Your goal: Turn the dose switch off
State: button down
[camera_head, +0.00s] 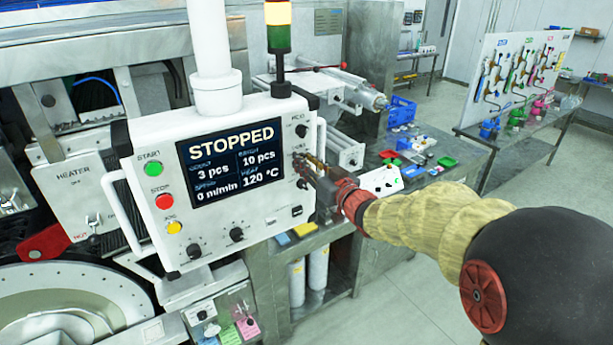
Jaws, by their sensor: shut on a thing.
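The white control panel (140,140) fills the middle of the view, with a screen (232,152) that reads STOPPED, 3 pcs, 10 pcs, 0 m/min and 120 °C. My gripper (305,163) is at the panel's right side, beside the screen. It is shut on a small switch there, which the fingers mostly hide. The label by it is too small to read, so I cannot confirm it is the dose switch or see which way it points. A black knob (301,131) sits just above my gripper.
Green START (153,169), red STOP (164,201) and yellow (174,227) buttons line the panel's left. Two black knobs (236,235) sit below the screen. A handle (321,145) runs along the panel's right edge. A workbench (447,167) with small parts stands behind my arm.

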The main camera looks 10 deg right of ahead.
jog(key=n+b, duration=0.6)
jog(key=b, duration=0.1)
jog(key=shift+a+f, duration=0.1)
jog(key=shift+n, duration=0.3)
jog(key=c, duration=1.6)
grip_release()
jog(key=shift+o, duration=0.2)
jog(key=v, duration=1.2)
